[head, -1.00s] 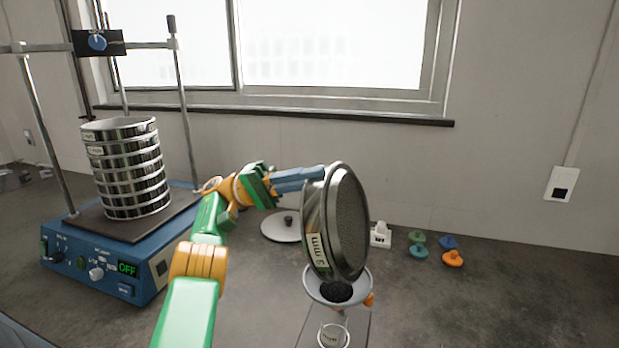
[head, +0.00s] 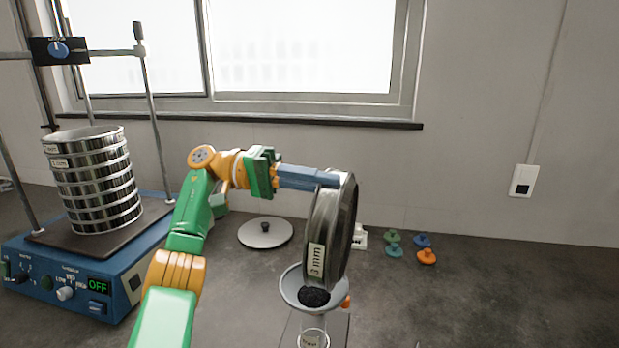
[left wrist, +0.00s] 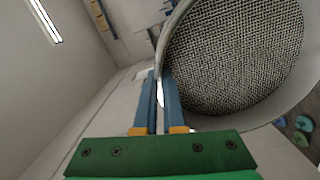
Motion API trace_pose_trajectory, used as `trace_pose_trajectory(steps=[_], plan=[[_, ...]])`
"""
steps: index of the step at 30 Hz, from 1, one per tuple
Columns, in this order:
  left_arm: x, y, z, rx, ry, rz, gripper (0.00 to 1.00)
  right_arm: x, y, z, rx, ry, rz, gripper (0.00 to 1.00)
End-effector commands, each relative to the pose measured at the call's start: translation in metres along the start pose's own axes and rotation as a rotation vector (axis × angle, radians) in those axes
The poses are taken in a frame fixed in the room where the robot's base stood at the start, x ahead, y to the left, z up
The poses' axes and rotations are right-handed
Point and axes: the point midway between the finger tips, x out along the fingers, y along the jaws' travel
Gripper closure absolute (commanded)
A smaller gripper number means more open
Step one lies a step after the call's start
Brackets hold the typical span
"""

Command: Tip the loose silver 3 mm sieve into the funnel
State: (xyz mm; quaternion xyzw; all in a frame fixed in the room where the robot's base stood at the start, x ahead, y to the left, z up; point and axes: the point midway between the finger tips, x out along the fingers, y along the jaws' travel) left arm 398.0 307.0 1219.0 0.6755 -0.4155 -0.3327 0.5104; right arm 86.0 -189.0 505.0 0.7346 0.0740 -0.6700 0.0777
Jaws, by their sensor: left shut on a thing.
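The silver 3 mm sieve (head: 322,228) is tipped on edge, nearly vertical, with its label facing me. My left gripper (head: 325,178) is shut on its upper rim and holds it over the funnel. In the left wrist view the fingers (left wrist: 160,105) pinch the rim beside the mesh (left wrist: 235,50), which looks bare. The pale funnel (head: 291,289) is below the sieve's lower edge, with dark grains (head: 314,296) in it. A clear glass vessel (head: 313,338) stands under the funnel. My right gripper does not show.
A blue sieve shaker (head: 75,310) carrying a sieve stack (head: 98,180) stands at left, its display reading OFF. A round lid (head: 265,233) lies behind my arm. Several coloured knobs (head: 427,257) lie at right. The bench at front right is clear.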

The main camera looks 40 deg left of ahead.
Motion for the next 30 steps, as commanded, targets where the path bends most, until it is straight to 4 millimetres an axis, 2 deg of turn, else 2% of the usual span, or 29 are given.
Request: trace_pose_trajectory(steps=[5, 15, 18, 26, 28, 30], plan=[[0.004, 0.002, 0.0, 0.002, -0.007, -0.019, 1.0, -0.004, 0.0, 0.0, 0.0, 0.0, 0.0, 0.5], [0.059, 0.008, -0.001, 0.004, -0.088, -0.313, 1.0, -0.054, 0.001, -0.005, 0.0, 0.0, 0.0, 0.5], [0.07, 0.005, -0.001, 0.003, -0.101, -0.368, 1.0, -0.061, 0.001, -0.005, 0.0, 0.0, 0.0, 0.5], [0.072, -0.001, 0.001, 0.002, -0.103, -0.384, 1.0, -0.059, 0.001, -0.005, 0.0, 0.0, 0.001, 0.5], [0.075, 0.0, 0.0, 0.002, -0.107, -0.397, 1.0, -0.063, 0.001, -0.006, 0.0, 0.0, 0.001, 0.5], [0.083, 0.002, 0.0, 0.003, -0.123, -0.447, 1.0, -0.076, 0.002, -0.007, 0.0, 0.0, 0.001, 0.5]])
